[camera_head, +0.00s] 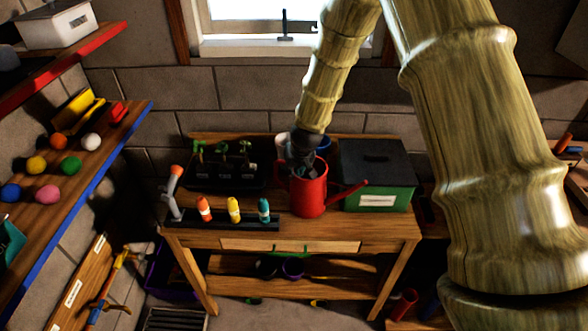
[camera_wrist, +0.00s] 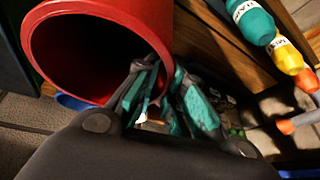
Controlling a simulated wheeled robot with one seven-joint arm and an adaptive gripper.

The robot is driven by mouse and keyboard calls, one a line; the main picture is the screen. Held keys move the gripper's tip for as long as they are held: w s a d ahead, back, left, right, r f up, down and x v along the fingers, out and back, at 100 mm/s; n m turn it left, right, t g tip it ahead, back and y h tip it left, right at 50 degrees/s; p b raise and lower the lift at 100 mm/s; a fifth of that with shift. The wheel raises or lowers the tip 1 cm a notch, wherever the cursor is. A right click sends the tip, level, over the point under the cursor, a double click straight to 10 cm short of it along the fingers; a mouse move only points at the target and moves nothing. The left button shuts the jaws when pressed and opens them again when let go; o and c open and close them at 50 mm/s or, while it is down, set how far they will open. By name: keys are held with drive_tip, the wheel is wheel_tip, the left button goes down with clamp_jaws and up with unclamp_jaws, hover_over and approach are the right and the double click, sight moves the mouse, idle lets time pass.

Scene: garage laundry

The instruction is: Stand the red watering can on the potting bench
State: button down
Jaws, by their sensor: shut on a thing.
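The red watering can (camera_head: 310,192) is upright at the middle of the potting bench (camera_head: 300,229), with its spout toward the right. I cannot tell whether its base touches the bench top. My gripper (camera_head: 303,150) comes down from above at the can's top left side. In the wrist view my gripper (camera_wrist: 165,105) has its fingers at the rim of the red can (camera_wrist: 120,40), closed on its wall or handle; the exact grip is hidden. The can's open mouth faces the wrist camera.
A green box with a black lid (camera_head: 377,175) stands just right of the can. A seedling tray (camera_head: 225,168) is at the back left. Orange, yellow and teal bottles (camera_head: 234,211) stand in a dark rack at the front left. Bare wood shows at the bench's front right.

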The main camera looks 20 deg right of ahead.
drive_tip(key=c, duration=1.5)
unclamp_jaws()
drive_tip(key=shift+s, duration=0.1)
drive_tip(key=b+v, duration=0.3)
drive_tip(key=v, duration=0.9)
